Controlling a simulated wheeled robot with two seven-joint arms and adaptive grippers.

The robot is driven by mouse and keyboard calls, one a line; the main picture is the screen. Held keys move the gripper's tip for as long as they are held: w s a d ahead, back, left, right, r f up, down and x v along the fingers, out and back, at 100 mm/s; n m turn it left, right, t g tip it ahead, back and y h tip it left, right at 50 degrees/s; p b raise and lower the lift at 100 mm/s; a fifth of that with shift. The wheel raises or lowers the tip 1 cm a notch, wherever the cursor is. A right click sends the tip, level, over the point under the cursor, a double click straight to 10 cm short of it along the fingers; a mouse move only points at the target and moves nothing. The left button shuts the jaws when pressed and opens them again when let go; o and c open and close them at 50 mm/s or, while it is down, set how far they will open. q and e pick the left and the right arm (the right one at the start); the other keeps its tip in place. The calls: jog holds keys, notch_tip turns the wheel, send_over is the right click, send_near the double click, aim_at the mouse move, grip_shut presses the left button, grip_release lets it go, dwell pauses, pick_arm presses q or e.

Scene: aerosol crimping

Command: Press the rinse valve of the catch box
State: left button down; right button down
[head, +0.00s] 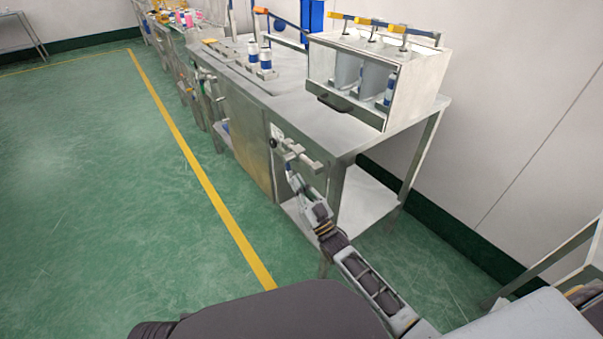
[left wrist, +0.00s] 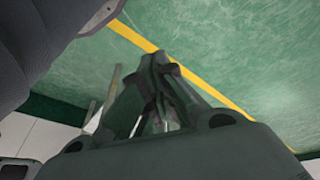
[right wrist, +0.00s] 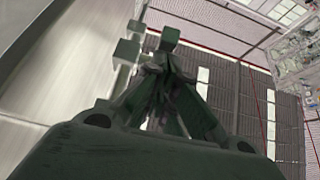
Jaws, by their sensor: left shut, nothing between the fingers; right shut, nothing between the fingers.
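The catch box (head: 343,66) appears to be the open-fronted steel box at the right end of the steel table, with compartments and yellow-ended levers on top. Grey block-ended fittings (head: 297,152) with a black knob stick out from the table's front; I cannot tell whether one is the rinse valve. My right gripper (head: 290,168) is shut and empty, just below these fittings. In the right wrist view, two square-ended bars (right wrist: 128,50) stand close to its fingertips (right wrist: 158,62); contact cannot be told. My left gripper (left wrist: 160,62) is shut and empty above the floor, outside the head view.
The steel table (head: 330,128) has a lower shelf (head: 362,198) and legs near my right arm. White and blue cans (head: 265,62) stand farther left on the table. Green floor (head: 90,180) with a yellow line is open to the left. A wall runs behind the table.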

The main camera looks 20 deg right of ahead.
jog(key=shift+w+f+t+b, duration=0.15)
jog(key=shift+f+t+b, duration=0.15)
jog(key=shift+b, duration=0.3)
jog(key=b, duration=0.1)
jog(key=w+t+b, duration=0.1)
jog(key=shift+a+f+y+b, duration=0.2)
jog(key=shift+f+y+b, duration=0.1)
jog(key=shift+f+b, duration=0.1)
pick_arm(q)
notch_tip(320, 180, down, 7)
jog(key=w+d+t+h+b, duration=0.1)
jog(key=d, duration=0.2)
jog(key=shift+w+t+h, duration=0.15)
jog(key=shift+t+h, duration=0.15)
jog(key=shift+t, duration=0.1)
pick_arm(e)
jog(key=shift+w+a+f, duration=0.1)
jog(key=shift+w+f, duration=0.05)
jog(key=shift+w, duration=0.1)
pick_arm(q)
jog(key=shift+f, duration=0.1)
